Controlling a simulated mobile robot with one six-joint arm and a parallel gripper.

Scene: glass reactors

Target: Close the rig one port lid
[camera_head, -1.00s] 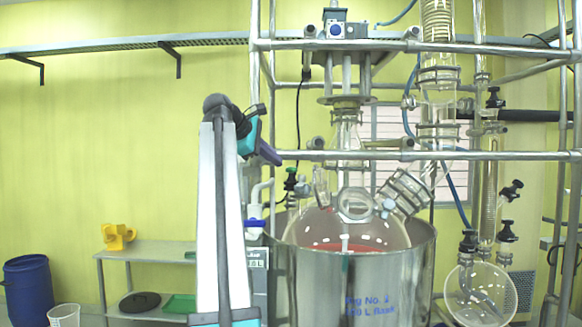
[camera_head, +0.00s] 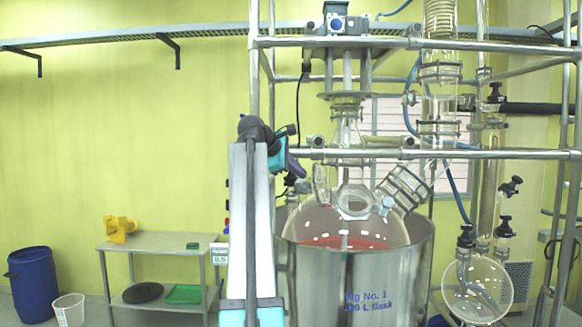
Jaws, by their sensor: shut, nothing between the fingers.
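The rig one vessel is a clear glass flask (camera_head: 375,231) with red liquid, seated in a steel pot (camera_head: 385,280) marked "Rig No. 1". Its front port (camera_head: 357,202) shows as a pale ring on the flask's top. A clear glass piece, which looks like the raised port lid (camera_head: 320,180), stands upright just left of the ring. My gripper (camera_head: 299,171) is the dark purple end beyond the teal wrist, left of this piece and apparently apart from it. It looks shut and empty; its fingertips are too small to make out.
Steel frame bars (camera_head: 450,154) cross above the flask. A glass condenser (camera_head: 406,187) slants up at its right, and a stirrer shaft (camera_head: 347,120) stands over it. A side table (camera_head: 150,241) with a yellow object (camera_head: 120,229) is at left.

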